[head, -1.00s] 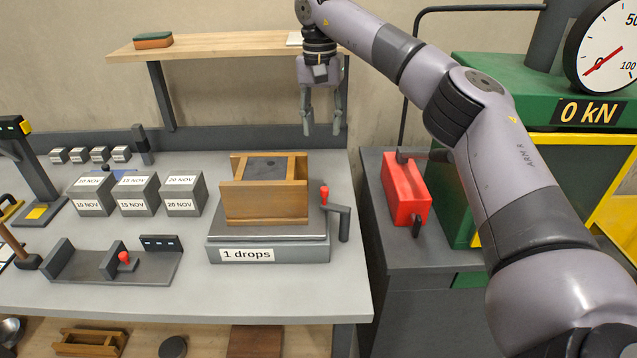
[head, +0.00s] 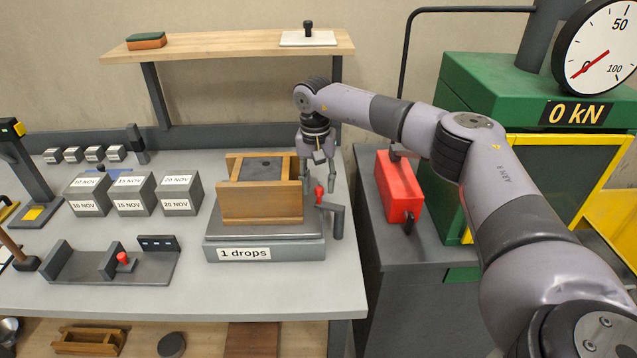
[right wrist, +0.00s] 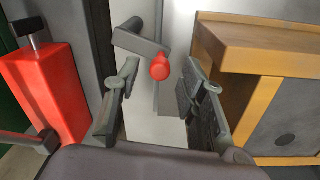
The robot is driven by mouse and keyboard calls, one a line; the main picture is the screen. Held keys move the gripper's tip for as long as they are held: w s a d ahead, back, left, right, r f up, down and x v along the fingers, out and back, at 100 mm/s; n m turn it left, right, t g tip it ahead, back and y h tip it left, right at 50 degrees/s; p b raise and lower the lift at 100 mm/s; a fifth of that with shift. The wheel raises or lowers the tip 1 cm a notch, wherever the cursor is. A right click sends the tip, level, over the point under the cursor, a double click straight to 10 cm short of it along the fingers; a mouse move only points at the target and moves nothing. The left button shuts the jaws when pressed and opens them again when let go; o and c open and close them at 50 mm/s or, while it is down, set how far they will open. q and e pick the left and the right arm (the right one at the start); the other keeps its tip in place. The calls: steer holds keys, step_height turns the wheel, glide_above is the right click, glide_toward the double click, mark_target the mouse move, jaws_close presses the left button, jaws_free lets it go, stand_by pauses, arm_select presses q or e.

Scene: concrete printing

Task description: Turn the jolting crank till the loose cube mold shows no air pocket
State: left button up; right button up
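The wooden cube mold (head: 262,202) sits on the jolting table (head: 222,252), whose label reads "1 drops". Its grey top (head: 262,168) shows a dark spot, and the spot also shows on the mold in the right wrist view (right wrist: 284,140). The jolting crank (head: 337,220) with its red knob (head: 319,193) is at the table's right side. My right gripper (head: 318,184) is open and empty, just behind and above the knob. In the right wrist view the red knob (right wrist: 160,68) lies between and beyond the two fingers, apart from both. My left gripper is not in view.
Several labelled cubes (head: 134,195) and a grey fixture with a red knob (head: 112,262) stand to the left. A red box (head: 398,190) stands right of the bench, beside the green press (head: 490,95). A wooden shelf (head: 225,45) is behind.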

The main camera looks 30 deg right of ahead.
steer(key=shift+f, duration=0.7)
steer(key=shift+c, duration=0.5)
jaws_close()
